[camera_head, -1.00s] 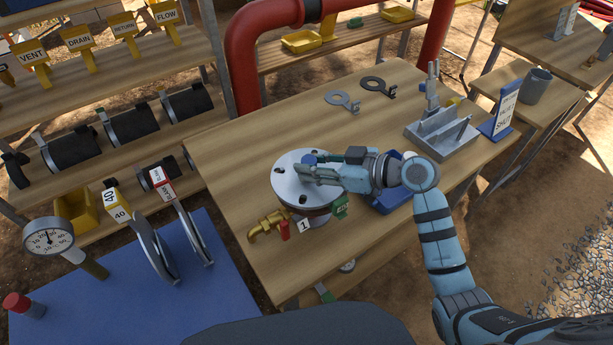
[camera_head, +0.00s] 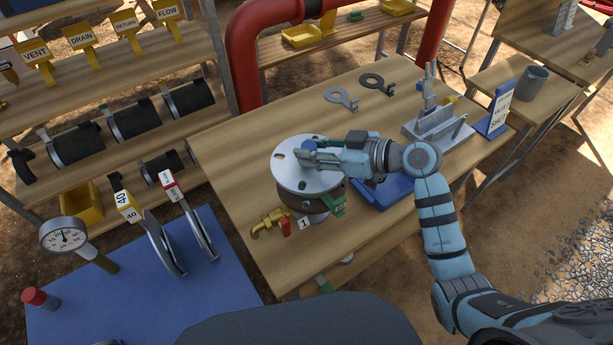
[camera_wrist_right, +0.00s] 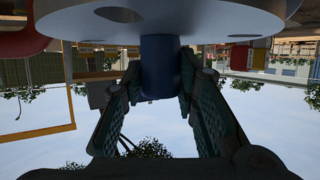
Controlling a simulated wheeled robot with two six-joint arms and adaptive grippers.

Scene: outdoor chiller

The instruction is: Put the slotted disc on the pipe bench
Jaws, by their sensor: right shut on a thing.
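A pale round disc (camera_head: 290,177) with holes near its rim shows over a brown round body (camera_head: 293,203) on the wooden table (camera_head: 235,165). I take it as the slotted disc; whether it touches that body I cannot tell. My right gripper (camera_head: 305,157) is shut on the blue knob (camera_wrist_right: 160,65) on the disc's top. The wrist view is upside down and shows the disc (camera_wrist_right: 220,20) beyond the fingers (camera_wrist_right: 155,95). Which surface is the pipe bench I cannot tell for sure; red pipe (camera_head: 245,60) rises behind the table. My left gripper is out of view.
A brass valve (camera_head: 270,222) and green tag (camera_head: 333,205) sit close by the brown body. A blue tray (camera_head: 375,195) lies under my right forearm. The table's left part is clear.

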